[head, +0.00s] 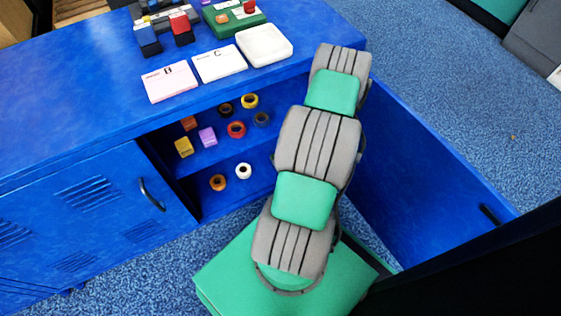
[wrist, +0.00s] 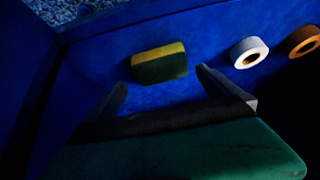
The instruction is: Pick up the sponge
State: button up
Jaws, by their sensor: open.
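The sponge (wrist: 160,62), a block with a yellow band and a dark green part, lies on a blue cabinet surface in the wrist view. My gripper (wrist: 162,80) is open and empty, its two dark fingers apart. The sponge shows just beyond the fingertips, roughly between them; I see no contact. In the head view my arm covers the right part of the open cabinet (head: 188,166). Neither my gripper nor the sponge can be made out there.
A white tape roll (wrist: 248,53) and an orange tape roll (wrist: 304,41) lie right of the sponge in the wrist view. The upper shelf holds a yellow block (head: 183,147), a purple block (head: 208,137) and several rolls. The open cabinet door (head: 430,180) stands at right.

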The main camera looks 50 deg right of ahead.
jog(key=b+x, duration=0.2)
jog(key=x, duration=0.2)
jog(key=shift+w+a+f+b, duration=0.1)
jog(key=shift+w+f+b, duration=0.05)
jog(key=shift+f+b, duration=0.25)
jog(key=shift+w+f, duration=0.15)
jog(key=shift+w, duration=0.05)
jog(key=c, duration=1.1)
